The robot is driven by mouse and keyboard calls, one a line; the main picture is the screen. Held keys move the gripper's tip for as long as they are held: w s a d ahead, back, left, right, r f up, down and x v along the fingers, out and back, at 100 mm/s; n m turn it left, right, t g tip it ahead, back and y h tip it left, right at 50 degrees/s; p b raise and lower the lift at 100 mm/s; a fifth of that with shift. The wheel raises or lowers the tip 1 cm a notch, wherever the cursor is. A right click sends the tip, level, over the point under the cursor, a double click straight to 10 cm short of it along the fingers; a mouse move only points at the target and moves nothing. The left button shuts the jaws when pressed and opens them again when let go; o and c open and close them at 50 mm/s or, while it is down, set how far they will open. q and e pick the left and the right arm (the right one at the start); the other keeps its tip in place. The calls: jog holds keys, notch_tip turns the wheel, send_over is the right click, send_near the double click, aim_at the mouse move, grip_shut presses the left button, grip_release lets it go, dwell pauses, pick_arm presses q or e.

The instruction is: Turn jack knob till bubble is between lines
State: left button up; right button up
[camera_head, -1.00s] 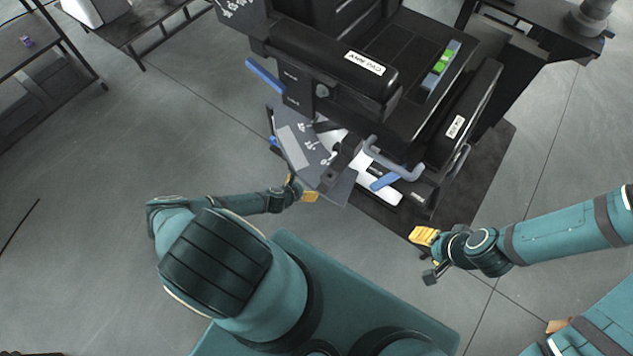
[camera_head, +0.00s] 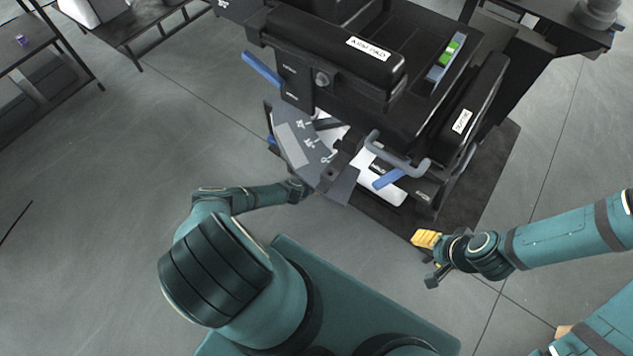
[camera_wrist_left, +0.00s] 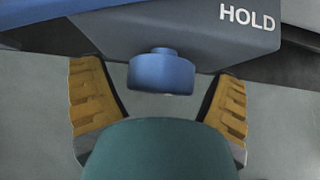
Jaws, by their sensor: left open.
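A short blue knob (camera_wrist_left: 161,72) hangs under a dark blue-grey housing marked HOLD in the left wrist view. My left gripper (camera_wrist_left: 160,105) is open, with one yellow finger on each side of the knob and a gap on both sides. In the head view my left arm's end (camera_head: 300,190) reaches the angled chart panel, and its fingers are hidden. A bubble level (camera_head: 443,60) with a green vial lies on the black machine top. A pale spot shows in the vial; its lines are too small to make out. My right gripper (camera_head: 428,255) is away from the machine, its opening unclear.
The black machine (camera_head: 425,100) has padded arms, a grey bent handle (camera_head: 395,158) and blue levers (camera_head: 262,69) (camera_head: 388,179). It stands on a dark mat (camera_head: 485,170). Shelving stands at the upper left. Grey floor is clear to the left.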

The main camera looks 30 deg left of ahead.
pick_arm(q)
jog(key=c, duration=1.2)
jog(key=shift+m+y, duration=0.7)
jog(key=shift+y, duration=0.5)
jog(key=shift+m+t+y, duration=0.5)
jog(key=shift+m+y, duration=0.5)
jog(key=shift+y, duration=0.6)
jog(key=shift+a, duration=0.1)
